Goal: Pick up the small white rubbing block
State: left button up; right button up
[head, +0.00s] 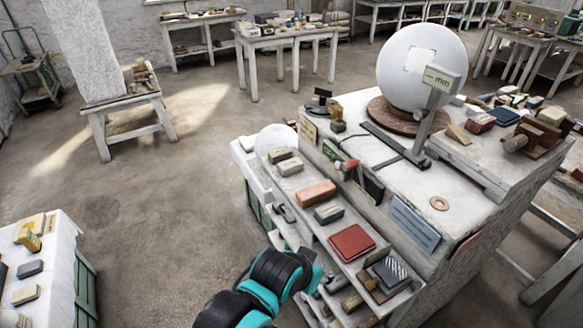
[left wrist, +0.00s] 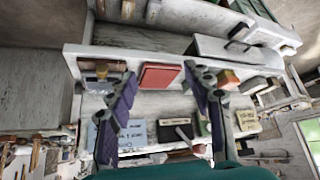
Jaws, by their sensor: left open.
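I cannot tell for sure which one is the white rubbing block. A pale block also shows right of my fingers in the left wrist view (left wrist: 254,85). My left arm (head: 262,288) reaches in from below in the head view, its hand near the lower shelves, fingers hidden. In the left wrist view my left gripper (left wrist: 160,71) is open and empty, its fingers spread in front of the shelf with the red block. My right gripper is not in view.
On the same ledge lie an orange brick (head: 317,192), a grey-green block (head: 329,212) and a red block (head: 352,243). A large plaster sphere (head: 418,65) stands on the bench top. A cabinet with blocks (head: 60,245) stands left; the floor between is clear.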

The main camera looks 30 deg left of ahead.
aim_at(289, 166)
jog(key=i+j+z, duration=0.25)
jog(key=j+z, duration=0.2)
jog(key=j, duration=1.1)
jog(key=j+z, duration=0.45)
jog(key=j, duration=1.05)
